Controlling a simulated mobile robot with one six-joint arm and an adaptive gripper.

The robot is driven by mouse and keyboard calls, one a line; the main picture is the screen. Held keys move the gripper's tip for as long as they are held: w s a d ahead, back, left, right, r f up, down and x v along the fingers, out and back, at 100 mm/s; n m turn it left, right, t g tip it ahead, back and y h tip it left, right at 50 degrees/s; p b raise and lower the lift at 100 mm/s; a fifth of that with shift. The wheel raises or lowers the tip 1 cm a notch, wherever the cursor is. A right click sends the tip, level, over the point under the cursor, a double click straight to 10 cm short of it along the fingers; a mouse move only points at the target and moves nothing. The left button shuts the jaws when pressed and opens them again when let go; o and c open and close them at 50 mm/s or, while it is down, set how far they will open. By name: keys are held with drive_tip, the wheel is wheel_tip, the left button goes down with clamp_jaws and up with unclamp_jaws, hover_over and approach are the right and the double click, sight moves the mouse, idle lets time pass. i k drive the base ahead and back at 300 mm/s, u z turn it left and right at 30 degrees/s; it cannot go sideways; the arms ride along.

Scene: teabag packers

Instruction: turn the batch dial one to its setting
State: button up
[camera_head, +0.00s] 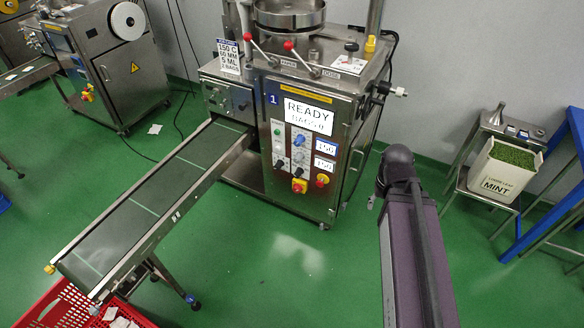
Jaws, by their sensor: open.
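The packing machine marked 1 (272,99) stands in the middle, with a front panel of controls. A blue-marked dial (299,142) sits on the panel below a white display (308,116) that reads READY, with a smaller BAGS line under it. Two small displays (325,147) to the right seem to read 150. A setting card (228,55) at the top left reads about 150 C, 60 MM, 5 ML and a bags line. My arm rises at the right, apart from the panel; my gripper is not visible.
A conveyor (147,205) runs from the machine to the lower left, above a red crate (68,307). A yellow-based red stop button (299,186) is low on the panel. A MINT bin (503,169) stands on a stool at right. Green floor before the machine is clear.

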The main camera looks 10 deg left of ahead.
sight(280, 163)
drive_tip(key=z, duration=0.3)
drive_tip(key=k, duration=0.85)
drive_tip(key=u, duration=0.8)
drive_tip(key=i, duration=1)
